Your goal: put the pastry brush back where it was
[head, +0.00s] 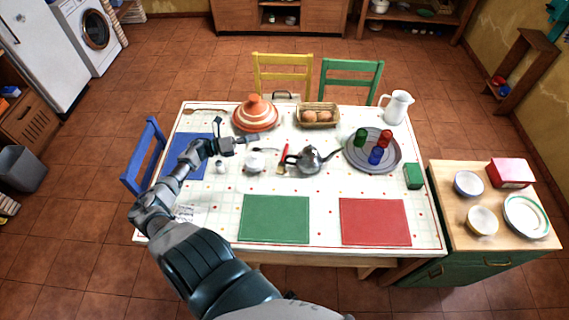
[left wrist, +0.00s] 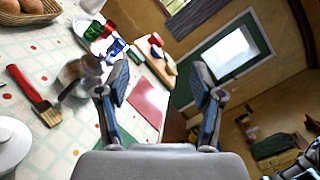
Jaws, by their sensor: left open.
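The pastry brush (head: 283,160), with a red handle and a tan bristle end, lies on the table (head: 325,186) between a white lidded pot (head: 254,162) and a steel kettle (head: 311,158). It also shows at the left of the left wrist view (left wrist: 32,90), outside the jaws. My left gripper (head: 238,137) is open and empty, above the table to the left of the brush and apart from it. Its two spread fingers also show in the left wrist view (left wrist: 164,84). My right gripper is not in view.
A striped tagine (head: 255,115) and an egg basket (head: 318,116) stand behind the brush. A round grey tray (head: 370,163) with coloured cups is at the right. Blue, green (head: 274,219) and red (head: 375,221) mats lie flat and the green and red ones are bare.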

